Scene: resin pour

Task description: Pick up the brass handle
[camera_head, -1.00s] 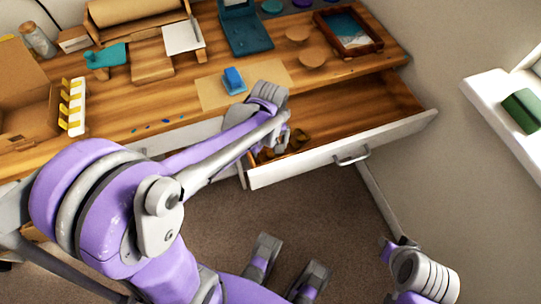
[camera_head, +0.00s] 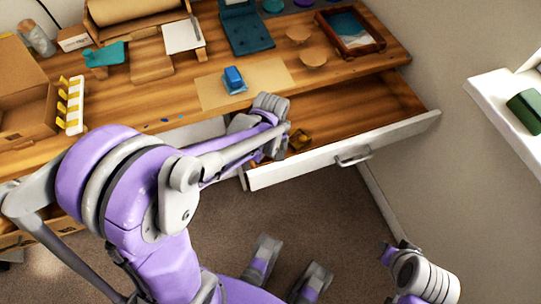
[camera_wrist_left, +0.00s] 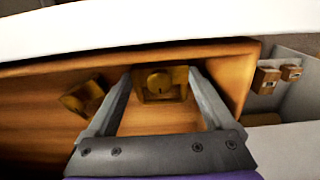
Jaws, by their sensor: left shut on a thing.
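The brass handle (camera_wrist_left: 160,85), a dark golden block with a rounded front, sits between the two fingers of my left gripper (camera_wrist_left: 158,93) in the left wrist view. The fingers touch or nearly touch its sides, and the gripper is shut on it. In the head view my left gripper (camera_head: 276,143) reaches into the open drawer (camera_head: 345,155), and the arm and hand hide most of the handle. A ribbed grey part of mine shows at the lower right of the head view; the state of my right jaws does not show.
A second brass piece (camera_wrist_left: 85,98) lies tilted in the drawer, also visible in the head view (camera_head: 299,138). The drawer's right part is empty. The table above carries a blue block (camera_head: 233,78), a framed tray (camera_head: 350,32) and a cardboard box (camera_head: 25,100).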

